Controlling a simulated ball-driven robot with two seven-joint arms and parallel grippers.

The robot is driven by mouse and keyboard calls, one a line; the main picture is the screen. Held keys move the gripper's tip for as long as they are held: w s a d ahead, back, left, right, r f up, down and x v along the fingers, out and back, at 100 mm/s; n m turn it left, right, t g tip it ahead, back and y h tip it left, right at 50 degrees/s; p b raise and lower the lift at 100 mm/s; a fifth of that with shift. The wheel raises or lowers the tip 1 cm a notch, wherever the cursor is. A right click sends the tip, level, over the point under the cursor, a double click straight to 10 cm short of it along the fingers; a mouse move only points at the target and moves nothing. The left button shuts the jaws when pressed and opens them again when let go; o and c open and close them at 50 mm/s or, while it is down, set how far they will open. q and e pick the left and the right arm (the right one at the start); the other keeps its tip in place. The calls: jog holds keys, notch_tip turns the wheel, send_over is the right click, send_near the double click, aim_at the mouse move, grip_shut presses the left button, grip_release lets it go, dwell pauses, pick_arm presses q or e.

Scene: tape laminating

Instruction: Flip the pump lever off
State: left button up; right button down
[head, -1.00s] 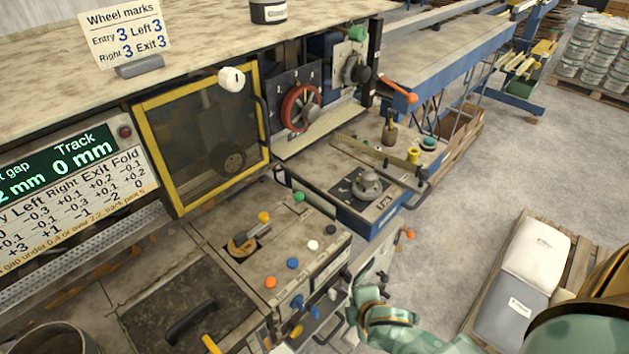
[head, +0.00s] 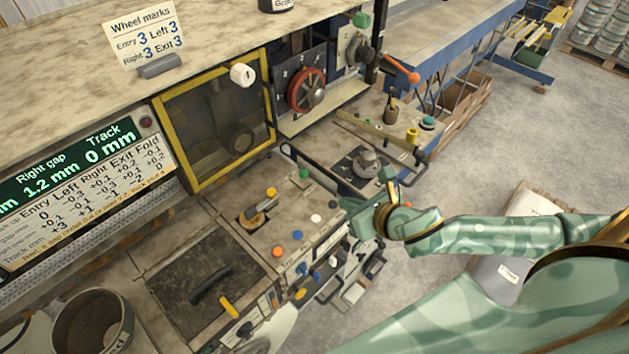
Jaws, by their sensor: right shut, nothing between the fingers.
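Several small levers and knobs could be the pump lever; I cannot read a label that settles which. On the cabinet's front face are a blue-tipped lever (head: 302,268) and a yellow-tipped one (head: 300,293). An orange-handled lever (head: 401,69) stands at the back right. My right gripper (head: 354,214) is shut and empty, just right of the cabinet top's right edge, and hides part of what is behind it. I cannot tell whether it touches anything. My left gripper is not in view.
Coloured buttons (head: 279,251) dot the cabinet top (head: 290,217). A yellow-framed window (head: 183,140) and a red handwheel (head: 306,91) stand behind. Open floor (head: 480,150) lies to the right.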

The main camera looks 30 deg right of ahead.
aim_at(324, 206)
jog(key=x, duration=0.9)
jog(key=shift+w+a+f, duration=0.1)
jog(key=shift+w+f, duration=0.15)
jog(key=shift+w, duration=0.05)
jog(key=w, duration=0.2)
jog(key=shift+w+a+r, duration=0.2)
jog(key=shift+w+r, duration=0.1)
jog(key=shift+r, duration=0.05)
jog(key=shift+w+a, duration=0.15)
jog(key=shift+w, duration=0.55)
jog(key=shift+r+p, duration=0.1)
jog(key=shift+p, duration=0.2)
